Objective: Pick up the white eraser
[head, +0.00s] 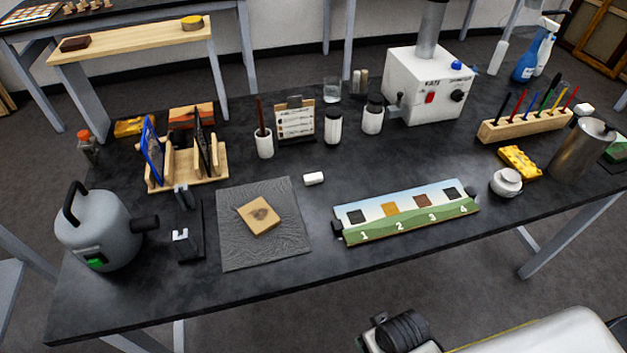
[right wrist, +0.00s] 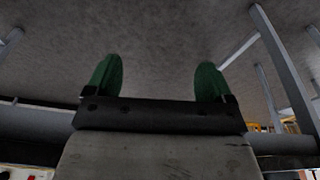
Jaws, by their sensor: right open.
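The white eraser (head: 314,179) is a small white block lying flat on the dark worktable (head: 330,215). It sits just right of the grey textured mat (head: 283,245) and above the left part of the numbered strip. Nothing touches it. My right gripper (right wrist: 158,78) shows in the right wrist view with two green fingertips spread wide and nothing between them. The eraser is not visible in that view. My left gripper is not in view.
A tan square block (head: 259,216) lies on the mat. The numbered strip (head: 408,215) lies right of it. Behind the eraser stand a brush cup (head: 264,145) and lidded jars (head: 333,128). A grey canister (head: 97,232) stands left. The table around the eraser is clear.

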